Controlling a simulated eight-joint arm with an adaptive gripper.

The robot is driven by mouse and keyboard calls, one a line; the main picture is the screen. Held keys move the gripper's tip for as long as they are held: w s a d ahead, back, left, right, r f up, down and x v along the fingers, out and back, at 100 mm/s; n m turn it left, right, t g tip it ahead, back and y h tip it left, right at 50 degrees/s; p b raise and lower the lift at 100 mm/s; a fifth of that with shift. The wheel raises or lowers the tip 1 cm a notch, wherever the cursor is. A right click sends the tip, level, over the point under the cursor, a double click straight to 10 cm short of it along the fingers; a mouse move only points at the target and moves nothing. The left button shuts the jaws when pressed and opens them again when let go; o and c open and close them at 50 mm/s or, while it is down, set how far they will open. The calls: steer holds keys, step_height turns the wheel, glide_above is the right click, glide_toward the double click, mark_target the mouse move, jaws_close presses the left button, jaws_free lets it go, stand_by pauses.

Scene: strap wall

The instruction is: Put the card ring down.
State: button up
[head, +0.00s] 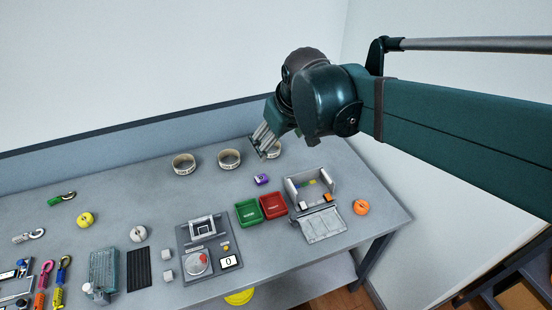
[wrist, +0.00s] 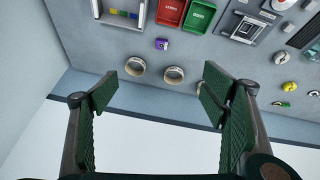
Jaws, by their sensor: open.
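Three cream rings with dark marks on their sides stand on the grey table near its back edge: a left one (head: 184,164), a middle one (head: 229,159) and a right one (head: 274,152). I cannot tell which is the card ring. My gripper (head: 264,142) partly covers the right ring in the head view. In the wrist view, my gripper (wrist: 160,92) is open with nothing between its fingers. The right ring (wrist: 135,66) and middle ring (wrist: 174,75) show beyond the gap between the fingertips, apart from them. The left ring is mostly hidden by a finger there.
A purple item (head: 262,179) lies in front of the rings. A green tray (head: 248,212), a red tray (head: 273,206) and a grey open box (head: 322,187) stand further forward. An orange round item (head: 361,208) is at right. The back left of the table is largely clear.

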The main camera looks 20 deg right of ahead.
steer(key=s+a+f+m+t, duration=0.1)
steer(key=s+f, duration=0.1)
steer(key=s, duration=0.4)
steer(key=s+f+m+t, duration=0.1)
steer(key=s, duration=0.5)
steer(key=shift+s+a+f, duration=0.2)
steer(key=shift+a+f, duration=0.15)
steer(key=shift+a, duration=0.05)
steer(key=shift+o, duration=0.5)
steer(key=shift+w+r, duration=0.1)
stand_by(0.8)
